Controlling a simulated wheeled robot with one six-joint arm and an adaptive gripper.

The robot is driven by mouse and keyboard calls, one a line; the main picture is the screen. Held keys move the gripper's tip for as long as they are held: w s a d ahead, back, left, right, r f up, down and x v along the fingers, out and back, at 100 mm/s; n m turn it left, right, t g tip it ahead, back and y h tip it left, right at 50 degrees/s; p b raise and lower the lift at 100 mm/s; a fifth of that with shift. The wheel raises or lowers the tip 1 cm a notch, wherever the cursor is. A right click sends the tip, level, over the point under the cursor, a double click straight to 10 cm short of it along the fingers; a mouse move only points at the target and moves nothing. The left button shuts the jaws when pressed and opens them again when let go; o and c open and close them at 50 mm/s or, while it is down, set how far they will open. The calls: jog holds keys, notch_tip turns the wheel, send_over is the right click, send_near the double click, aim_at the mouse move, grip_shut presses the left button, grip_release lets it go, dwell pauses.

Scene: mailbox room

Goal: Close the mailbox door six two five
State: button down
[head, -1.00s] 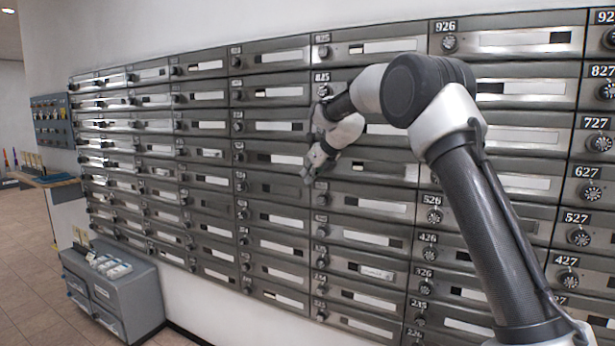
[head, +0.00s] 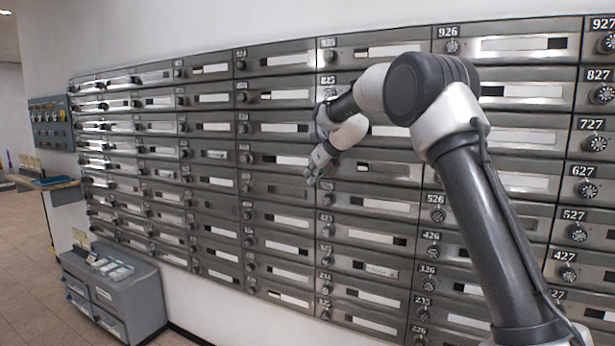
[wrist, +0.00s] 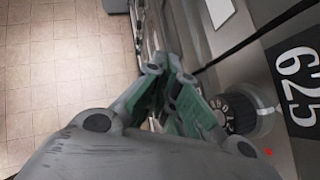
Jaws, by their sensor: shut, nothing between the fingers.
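The plate of mailbox door 625 (wrist: 298,85) is at the right edge of the wrist view, with its round dial lock (wrist: 240,112) below and left of it. In the head view, door 625 (head: 385,170) lies right of my gripper, its left end partly hidden by my wrist. It looks about flush with its neighbours; I cannot tell whether a small gap remains. My gripper (head: 312,175) is shut and empty at the door's left, dial end. In the wrist view, its green-padded fingers (wrist: 168,75) meet close beside the dial; I cannot tell whether they touch the door.
Rows of grey metal mailboxes cover the wall, with dial locks such as door 526's (head: 437,215) sticking out. A grey low cabinet (head: 115,290) stands at the lower left. A counter (head: 55,183) is farther back. The tiled floor (head: 30,270) at left is clear.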

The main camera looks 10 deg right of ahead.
jog(key=s+a+r+n, duration=0.2)
jog(key=s+a+r, duration=0.3)
jog(key=s+r, duration=0.15)
jog(key=s+d+f+n+g+h, duration=0.1)
jog(key=s+d+f+n+g, duration=0.2)
jog(key=s+n, duration=0.4)
jog(key=s+d+f+n+g+h, duration=0.1)
jog(key=s+d+f+n, duration=0.2)
jog(key=s+f+n, duration=0.45)
jog(key=s+d+n+h, duration=0.1)
jog(key=s+d+n, duration=0.3)
jog(key=s, duration=0.7)
jog(key=s+d+n, duration=0.5)
jog(key=s+d, duration=0.3)
jog(key=s, duration=0.4)
jog(key=s+d+n+h, duration=0.1)
jog(key=s+d+n, duration=0.3)
jog(key=s, duration=0.8)
jog(key=shift+d+h, duration=0.3)
jog(key=shift+d, duration=0.9)
